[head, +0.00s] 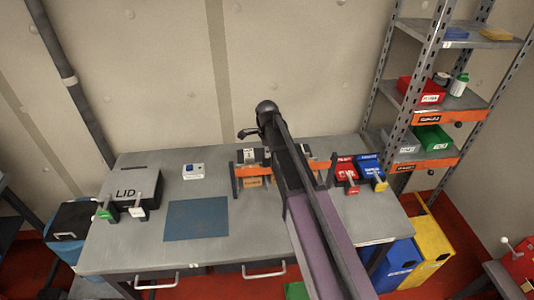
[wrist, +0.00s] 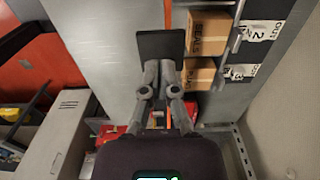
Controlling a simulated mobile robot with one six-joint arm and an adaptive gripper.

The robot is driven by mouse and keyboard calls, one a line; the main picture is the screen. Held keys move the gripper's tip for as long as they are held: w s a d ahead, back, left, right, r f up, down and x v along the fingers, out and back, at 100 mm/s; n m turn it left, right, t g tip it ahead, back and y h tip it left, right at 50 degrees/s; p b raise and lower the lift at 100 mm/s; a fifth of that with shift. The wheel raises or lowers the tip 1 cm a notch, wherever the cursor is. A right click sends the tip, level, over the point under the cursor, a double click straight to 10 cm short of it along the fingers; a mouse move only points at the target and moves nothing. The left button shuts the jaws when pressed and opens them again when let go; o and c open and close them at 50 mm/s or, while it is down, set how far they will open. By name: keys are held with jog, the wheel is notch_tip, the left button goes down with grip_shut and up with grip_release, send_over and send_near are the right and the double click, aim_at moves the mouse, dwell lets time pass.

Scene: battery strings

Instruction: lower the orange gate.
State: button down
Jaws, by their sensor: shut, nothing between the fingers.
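The orange gate (head: 248,171) shows in the head view as a horizontal orange bar across the front of a low rack on the grey table. My arm hides its middle. A brown box sits behind and below the bar's left part. My gripper (head: 244,134) is above the rack's left part, apart from the bar as far as I can tell. In the wrist view my gripper (wrist: 160,45) is shut with nothing between its fingers. Brown boxes (wrist: 208,32), one marked SEALS, lie to its right.
A blue mat (head: 197,219), a small white device (head: 194,171) and a grey LID box (head: 133,190) lie to the left. A metal shelf (head: 435,118) stands at the right. The table's front left is clear.

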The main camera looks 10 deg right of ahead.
jog(key=shift+f+b, duration=0.9)
jog(key=shift+f, duration=0.25)
jog(key=shift+f, duration=0.1)
notch_tip(320, 180, down, 13)
jog(key=b, duration=1.3)
jog(key=shift+s+b, duration=0.15)
jog(key=shift+b, duration=0.15)
jog(key=shift+f, duration=0.1)
notch_tip(320, 180, up, 14)
jog(key=p, duration=1.4)
